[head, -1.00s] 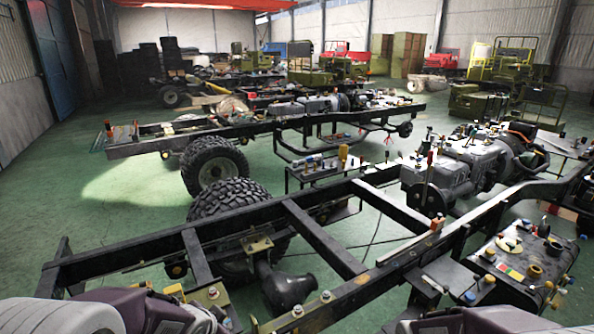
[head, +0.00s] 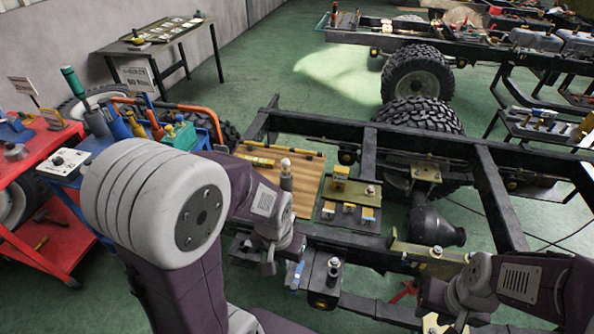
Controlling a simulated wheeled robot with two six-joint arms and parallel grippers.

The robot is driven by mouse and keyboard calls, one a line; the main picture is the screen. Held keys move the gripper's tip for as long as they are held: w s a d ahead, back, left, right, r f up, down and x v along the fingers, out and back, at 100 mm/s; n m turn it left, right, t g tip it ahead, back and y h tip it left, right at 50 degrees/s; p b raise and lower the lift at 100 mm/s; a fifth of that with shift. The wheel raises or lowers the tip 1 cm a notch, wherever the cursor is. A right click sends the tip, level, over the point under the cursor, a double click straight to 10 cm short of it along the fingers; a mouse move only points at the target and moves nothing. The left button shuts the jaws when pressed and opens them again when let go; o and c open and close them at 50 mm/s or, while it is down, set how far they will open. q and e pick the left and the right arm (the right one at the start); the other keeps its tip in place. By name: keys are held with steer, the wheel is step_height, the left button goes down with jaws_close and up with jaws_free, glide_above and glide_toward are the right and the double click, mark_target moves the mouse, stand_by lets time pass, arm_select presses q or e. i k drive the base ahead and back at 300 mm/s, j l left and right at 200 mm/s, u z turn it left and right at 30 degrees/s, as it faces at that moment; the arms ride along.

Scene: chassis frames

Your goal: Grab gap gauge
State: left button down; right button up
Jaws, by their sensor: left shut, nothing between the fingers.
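I cannot pick out the gap gauge for certain among the small tools in the head view. My left gripper (head: 268,264) is shut and empty, pointing down just in front of the board. My right arm reaches in at the lower right; its gripper (head: 442,322) is small and partly hidden at the bottom edge.
The black chassis frame (head: 480,190) crosses the middle and right, with a wheel (head: 418,116) behind it. A dark table (head: 150,42) is by the wall.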

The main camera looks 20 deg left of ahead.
mark_target(340, 173)
steer(key=u, duration=0.4)
steer(key=i+j, duration=0.2)
steer(key=j, duration=0.2)
steer(key=i+j+z, duration=0.1)
steer(key=j, duration=0.25)
steer(key=i+j+z, duration=0.1)
steer(key=i+j, duration=0.15)
steer(key=j, duration=0.15)
